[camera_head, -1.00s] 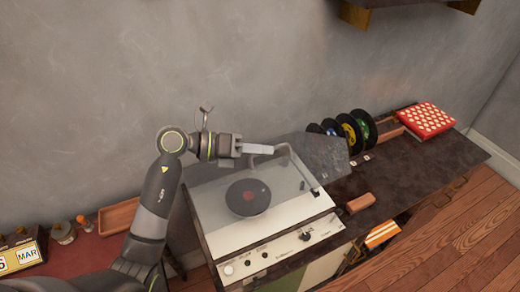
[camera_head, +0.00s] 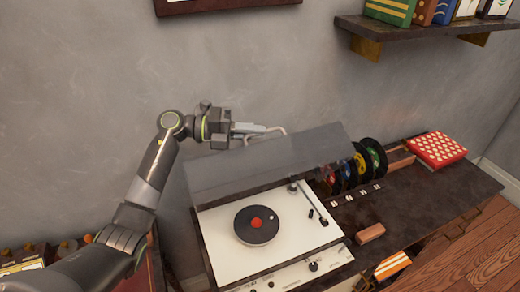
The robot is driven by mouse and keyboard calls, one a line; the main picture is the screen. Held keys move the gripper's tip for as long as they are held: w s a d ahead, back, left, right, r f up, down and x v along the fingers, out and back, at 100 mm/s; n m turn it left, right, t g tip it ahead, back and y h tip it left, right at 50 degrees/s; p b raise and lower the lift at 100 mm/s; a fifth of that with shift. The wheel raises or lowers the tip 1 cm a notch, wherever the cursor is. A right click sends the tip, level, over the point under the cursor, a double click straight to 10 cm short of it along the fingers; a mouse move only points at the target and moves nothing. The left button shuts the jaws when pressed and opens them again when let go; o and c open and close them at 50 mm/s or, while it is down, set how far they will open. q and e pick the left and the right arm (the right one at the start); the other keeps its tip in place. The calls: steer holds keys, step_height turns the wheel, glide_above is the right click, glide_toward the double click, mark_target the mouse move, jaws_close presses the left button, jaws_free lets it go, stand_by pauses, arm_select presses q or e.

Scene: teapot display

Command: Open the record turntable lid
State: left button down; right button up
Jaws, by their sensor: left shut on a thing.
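The record turntable (camera_head: 214,233) stands on the dark cabinet, with a black record (camera_head: 257,224) with a red centre on its white deck. Its translucent lid (camera_head: 270,162) is raised at a steep tilt behind the deck, and the deck is uncovered. My left gripper (camera_head: 256,130) is at the lid's upper left edge, against the wall side, shut on the lid's pale handle (camera_head: 272,130). The exact contact between fingers and handle is small and hard to make out. My right gripper is not in view.
Several upright records (camera_head: 360,165) stand right of the lid, close to its right end. A red patterned box (camera_head: 436,149) lies at the cabinet's far right. A small brown block (camera_head: 370,233) lies right of the deck. A shelf with books (camera_head: 420,25) hangs above right.

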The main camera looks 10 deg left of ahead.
arm_select(q)
steer(key=shift+w+a+r+n+h+b, duration=0.15)
steer(key=shift+w+a+r+n+b, duration=0.15)
steer(key=shift+w, duration=0.3)
steer(key=shift+w+a+r+n+h+b, duration=0.1)
steer(key=shift+w+a+r+n+h, duration=0.1)
steer(key=shift+w+a, duration=0.3)
steer(key=shift+d, duration=0.1)
steer(key=c, duration=1.5)
jaws_free()
steer(key=shift+f, duration=0.1)
